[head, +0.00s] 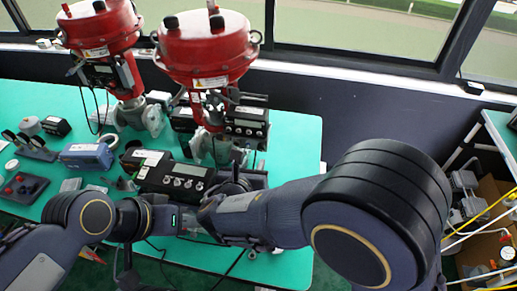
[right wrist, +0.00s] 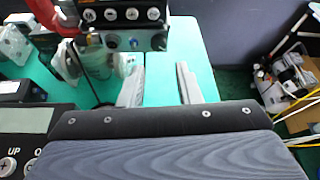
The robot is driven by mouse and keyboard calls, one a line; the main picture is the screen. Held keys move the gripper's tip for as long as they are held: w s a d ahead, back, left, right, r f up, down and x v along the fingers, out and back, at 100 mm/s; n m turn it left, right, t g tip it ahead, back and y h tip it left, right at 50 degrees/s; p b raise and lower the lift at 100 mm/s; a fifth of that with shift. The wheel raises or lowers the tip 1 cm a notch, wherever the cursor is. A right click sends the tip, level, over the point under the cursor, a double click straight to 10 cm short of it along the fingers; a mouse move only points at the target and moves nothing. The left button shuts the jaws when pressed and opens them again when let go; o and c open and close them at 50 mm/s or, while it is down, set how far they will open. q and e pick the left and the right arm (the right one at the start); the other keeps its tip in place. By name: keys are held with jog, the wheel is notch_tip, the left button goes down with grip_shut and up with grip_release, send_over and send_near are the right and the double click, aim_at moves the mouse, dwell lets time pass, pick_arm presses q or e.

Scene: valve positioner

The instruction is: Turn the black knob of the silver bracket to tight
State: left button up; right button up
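A black positioner box (head: 246,127) with round buttons stands by the foot of the nearer red actuator, and it also shows in the right wrist view (right wrist: 124,13). Below it in the right wrist view is a grey face with a dark round knob (right wrist: 158,42) at its right. I cannot tell for sure whether this is the silver bracket's black knob, or how it is set. My right gripper (right wrist: 160,86) is open and empty, its two pale fingers apart, short of that face. My left forearm crosses the lower left of the head view; its fingers cannot be made out.
Two red actuators (head: 207,45) (head: 98,27) rise at the back of the teal table (head: 300,140). Another black box with a display (head: 172,178) lies close to my right gripper's left. A blue-grey box (head: 87,156) is further left. The table's right end is clear.

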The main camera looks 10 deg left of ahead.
aim_at(261, 149)
jog(key=x, duration=0.3)
jog(key=p+x, duration=0.1)
jog(key=x, duration=0.3)
jog(key=shift+w+a+f+p, duration=0.15)
jog(key=shift+w+p, duration=0.15)
grip_shut()
jog(key=shift+f+b, duration=0.1)
jog(key=shift+b, duration=0.3)
jog(key=m+y+b, duration=0.1)
jog(key=m+b, duration=0.1)
jog(key=b, duration=0.6)
jog(key=m+y+b, duration=0.2)
jog(key=b, duration=0.6)
jog(key=shift+d+f, duration=0.15)
jog(key=shift+d, duration=0.2)
jog(key=shift+r+m+b, duration=0.2)
jog(key=shift+m+b, duration=0.1)
jog(key=shift+b, duration=0.25)
grip_release()
